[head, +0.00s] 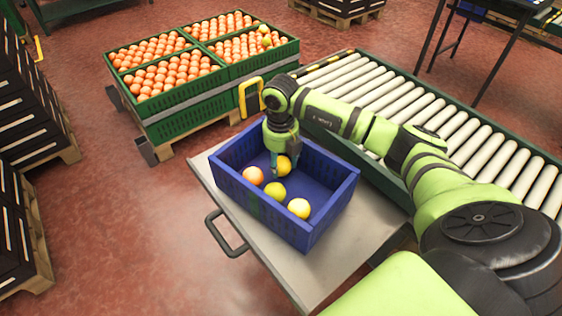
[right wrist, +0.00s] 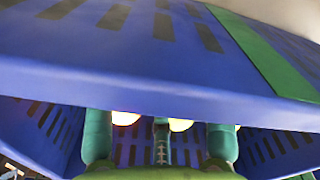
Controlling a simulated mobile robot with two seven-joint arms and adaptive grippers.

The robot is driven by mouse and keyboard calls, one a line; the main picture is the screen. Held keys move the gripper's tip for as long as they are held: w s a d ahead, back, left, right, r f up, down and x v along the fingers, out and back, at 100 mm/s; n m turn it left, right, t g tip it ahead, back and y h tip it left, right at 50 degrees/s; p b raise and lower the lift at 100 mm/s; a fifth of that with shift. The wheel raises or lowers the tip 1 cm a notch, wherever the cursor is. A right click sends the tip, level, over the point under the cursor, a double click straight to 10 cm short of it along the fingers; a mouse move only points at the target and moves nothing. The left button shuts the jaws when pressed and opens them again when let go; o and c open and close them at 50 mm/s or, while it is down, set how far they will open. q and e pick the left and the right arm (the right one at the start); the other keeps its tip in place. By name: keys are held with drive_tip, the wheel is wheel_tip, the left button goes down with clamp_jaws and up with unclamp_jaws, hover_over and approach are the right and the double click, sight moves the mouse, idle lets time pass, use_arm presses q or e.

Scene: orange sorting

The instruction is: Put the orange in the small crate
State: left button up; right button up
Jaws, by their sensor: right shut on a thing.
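The small blue crate (head: 332,207) stands on a metal cart top, and its wall crosses the right wrist view (right wrist: 150,88). My right gripper (head: 280,168) reaches down inside it near the back wall, shut on a yellow-orange fruit (head: 285,165). An orange-pink fruit (head: 253,175), a yellow-green fruit (head: 275,191) and a pale yellow fruit (head: 299,208) lie on the crate floor. In the right wrist view my fingers (right wrist: 162,142) are partly hidden, with bits of fruit between them. I cannot tell whether the held fruit touches the floor. My left gripper is out of view.
Green crates (head: 185,108) full of oranges stand on a pallet behind. A roller conveyor (head: 440,125) runs along the right. The metal cart (head: 290,262) has a handle (head: 226,236) at its left edge. Dark stacked crates (head: 30,120) stand at far left.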

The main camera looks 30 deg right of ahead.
drive_tip(key=shift+f, duration=0.25)
drive_tip(key=o, duration=0.9)
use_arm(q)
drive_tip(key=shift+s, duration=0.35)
